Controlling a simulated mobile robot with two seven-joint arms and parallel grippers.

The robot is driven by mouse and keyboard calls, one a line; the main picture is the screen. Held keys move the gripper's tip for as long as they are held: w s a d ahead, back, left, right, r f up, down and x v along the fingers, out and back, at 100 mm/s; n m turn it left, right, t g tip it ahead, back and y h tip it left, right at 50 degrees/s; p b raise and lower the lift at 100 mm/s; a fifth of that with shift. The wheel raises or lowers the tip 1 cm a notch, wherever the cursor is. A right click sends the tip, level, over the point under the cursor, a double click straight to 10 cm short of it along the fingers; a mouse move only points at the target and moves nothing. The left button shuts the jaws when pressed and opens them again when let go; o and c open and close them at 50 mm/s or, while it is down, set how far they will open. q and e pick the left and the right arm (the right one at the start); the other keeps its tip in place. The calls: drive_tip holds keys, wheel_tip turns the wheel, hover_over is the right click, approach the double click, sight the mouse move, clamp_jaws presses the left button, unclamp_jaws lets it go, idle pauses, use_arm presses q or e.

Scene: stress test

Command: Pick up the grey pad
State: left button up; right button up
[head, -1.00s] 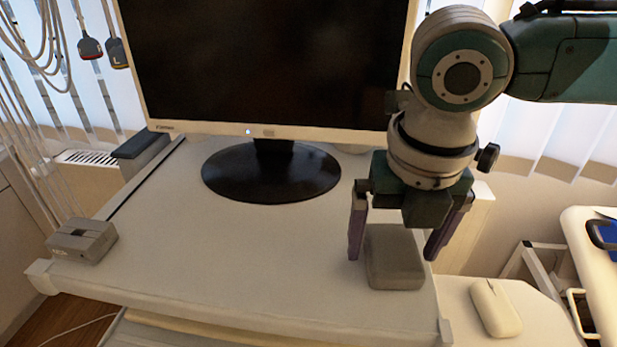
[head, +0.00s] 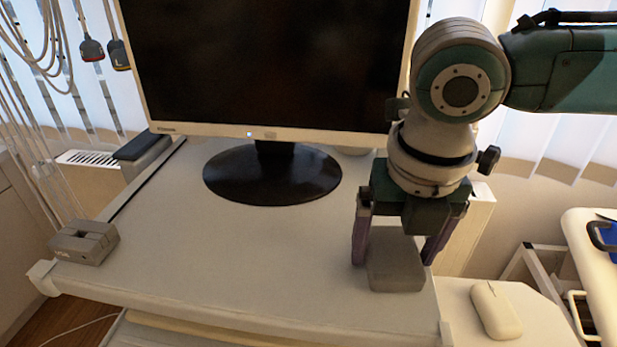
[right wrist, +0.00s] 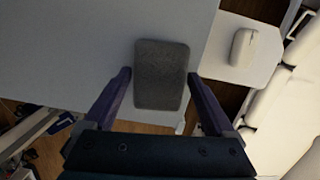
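The grey pad (head: 396,272) is a rounded block on the front right corner of the white tabletop. My right gripper (head: 394,250) points down over it, one finger on each side. In the right wrist view the pad (right wrist: 162,75) lies between the two purple fingers of the right gripper (right wrist: 160,76). Only very narrow gaps show beside it, so the fingers look open and close to its sides; contact is not clear. The pad appears to rest on the table. My left gripper is not in view.
A monitor (head: 270,60) on a round black base (head: 272,175) stands behind. A small grey device (head: 84,243) sits at the left edge. A white mouse (head: 496,309) lies on a lower shelf at right. The middle of the tabletop (head: 230,250) is clear.

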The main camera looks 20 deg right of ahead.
sight(394, 250)
drive_tip(key=c, duration=1)
drive_tip(key=shift+r, duration=0.2)
wheel_tip(394, 250, up, 20)
drive_tip(key=shift+r+b, duration=0.1)
drive_tip(key=shift+b, duration=0.9)
drive_tip(key=o, duration=0.8)
drive_tip(key=c, duration=0.7)
drive_tip(key=shift+o, duration=0.2)
